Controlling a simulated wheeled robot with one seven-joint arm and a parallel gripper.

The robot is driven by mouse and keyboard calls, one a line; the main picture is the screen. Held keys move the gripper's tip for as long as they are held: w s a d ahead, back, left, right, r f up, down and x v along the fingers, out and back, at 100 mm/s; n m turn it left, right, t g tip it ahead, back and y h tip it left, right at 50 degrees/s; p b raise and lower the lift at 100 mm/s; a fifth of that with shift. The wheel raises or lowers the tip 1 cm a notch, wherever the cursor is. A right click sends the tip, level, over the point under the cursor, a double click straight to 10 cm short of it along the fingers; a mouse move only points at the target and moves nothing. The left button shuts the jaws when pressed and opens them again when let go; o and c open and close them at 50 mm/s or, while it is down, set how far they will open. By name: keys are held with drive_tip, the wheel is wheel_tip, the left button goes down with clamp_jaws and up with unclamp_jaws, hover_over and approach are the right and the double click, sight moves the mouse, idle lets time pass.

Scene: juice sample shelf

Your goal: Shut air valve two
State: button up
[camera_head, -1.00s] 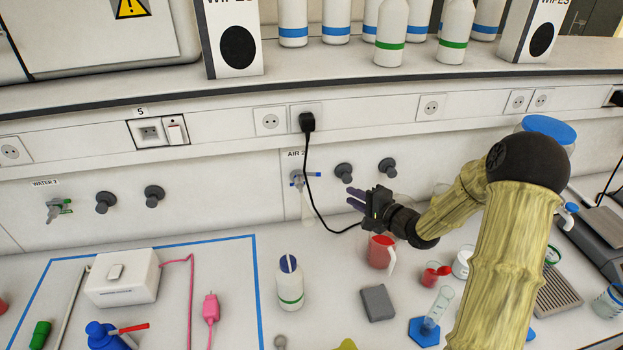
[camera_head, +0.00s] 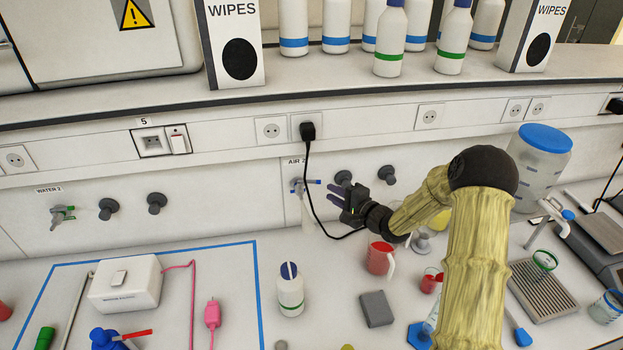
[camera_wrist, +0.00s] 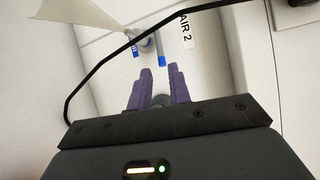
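The air valve two (camera_head: 298,186) is on the back wall panel under its AIR 2 label, with a blue lever handle and a pale nozzle. In the wrist view the valve (camera_wrist: 146,45) with blue parts shows beyond the fingertips, beside the AIR 2 label (camera_wrist: 184,30). My gripper (camera_head: 334,194) is just right of the valve, its purple fingers pointing left toward it, apart from the handle as far as I can see. In the wrist view the two fingers (camera_wrist: 160,75) stand apart with nothing between them.
A black power cable (camera_head: 310,195) hangs from a socket past the valve and crosses the wrist view. Dark knobs (camera_head: 386,174) sit right of the valve. A red beaker (camera_head: 380,257) and a white bottle (camera_head: 290,288) stand on the bench below.

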sight(312, 182)
drive_tip(key=p+x, duration=0.3)
drive_tip(key=x, duration=0.7)
drive_tip(key=shift+a, duration=0.1)
drive_tip(key=shift+c, duration=0.2)
clamp_jaws()
